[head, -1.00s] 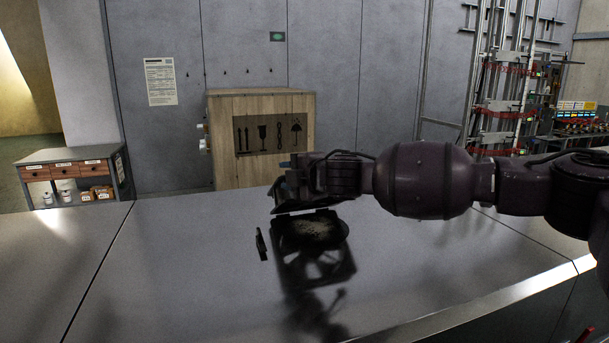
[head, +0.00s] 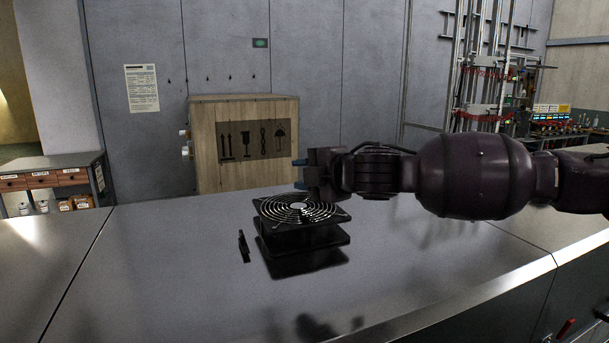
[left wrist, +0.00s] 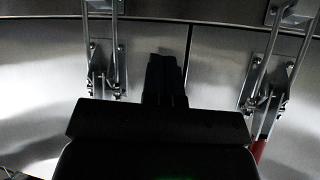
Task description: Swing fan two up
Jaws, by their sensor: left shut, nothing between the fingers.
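A black square fan (head: 300,210) with a round wire grille sits on the metal bench top (head: 180,245). Its grille faces up and lies nearly level. A black square layer shows below the grille, with a dark patch under it that may be shadow or reflection. My right gripper (head: 300,174) is just behind and above the fan's back edge. Its blue-tipped fingers are apart and look empty; whether they touch the fan is unclear. My left gripper (left wrist: 165,78) shows only in the left wrist view, shut and empty, in front of metal panels.
A small black upright piece (head: 244,246) stands left of the fan. A wooden crate (head: 205,145) stands behind the bench. A drawer cabinet (head: 45,180) is at the far left. Metal panels with latches (left wrist: 115,70) show in the left wrist view.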

